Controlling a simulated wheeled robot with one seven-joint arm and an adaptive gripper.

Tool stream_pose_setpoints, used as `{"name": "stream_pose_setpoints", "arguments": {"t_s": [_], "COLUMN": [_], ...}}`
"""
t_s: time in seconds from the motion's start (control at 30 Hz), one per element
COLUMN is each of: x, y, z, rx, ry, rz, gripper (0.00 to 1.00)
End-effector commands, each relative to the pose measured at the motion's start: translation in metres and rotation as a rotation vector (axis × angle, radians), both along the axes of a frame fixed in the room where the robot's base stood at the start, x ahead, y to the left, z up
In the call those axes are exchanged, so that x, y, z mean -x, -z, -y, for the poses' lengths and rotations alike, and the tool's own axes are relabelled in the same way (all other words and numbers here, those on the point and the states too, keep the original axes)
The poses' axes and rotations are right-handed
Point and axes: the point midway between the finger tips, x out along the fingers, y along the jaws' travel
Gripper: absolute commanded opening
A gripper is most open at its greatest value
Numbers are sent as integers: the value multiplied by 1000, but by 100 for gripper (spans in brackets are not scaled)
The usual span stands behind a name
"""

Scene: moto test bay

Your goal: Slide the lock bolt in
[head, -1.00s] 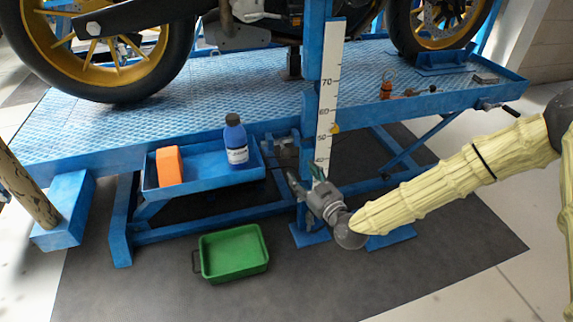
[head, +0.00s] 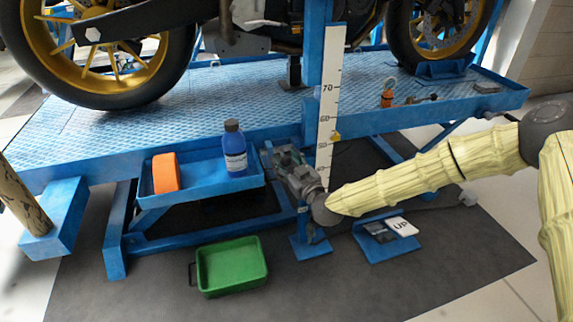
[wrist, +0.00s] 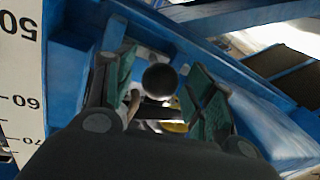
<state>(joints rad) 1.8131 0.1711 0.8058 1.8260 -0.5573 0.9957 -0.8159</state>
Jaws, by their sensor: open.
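In the wrist view, a round black knob (wrist: 160,80), apparently the end of the lock bolt, sits between the two green finger pads of my gripper (wrist: 162,92). The pads are apart, with gaps to the knob on both sides. A bit of yellow shows just below the knob, and the rest of the bolt is hidden. In the head view, my gripper (head: 284,160) is just left of the blue post, under the lift platform (head: 200,100). It covers the lock area there, so the bolt cannot be made out.
A white height scale (head: 328,110) runs down the post close to my gripper. A blue tray (head: 205,180) with an orange block (head: 165,172) and a blue bottle (head: 235,150) hangs at left. A green bin (head: 232,268) and a pedal plate (head: 380,243) are on the floor.

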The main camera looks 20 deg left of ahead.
Motion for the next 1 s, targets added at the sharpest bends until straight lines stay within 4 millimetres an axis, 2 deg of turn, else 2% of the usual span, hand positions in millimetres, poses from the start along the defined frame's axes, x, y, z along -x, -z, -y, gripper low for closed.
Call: {"name": "stream_pose_setpoints", "arguments": {"t_s": [0.33, 0.63, 0.8, 1.0], "x": [-2, -2, -5, -24], "y": [0, 0, -2, -3], "z": [-2, -2, 2, 30], "rx": [0, 0, 1, 3], "ry": [0, 1, 1, 4], "rz": [0, 0, 1, 3], "gripper": [54, 0, 0, 0]}}
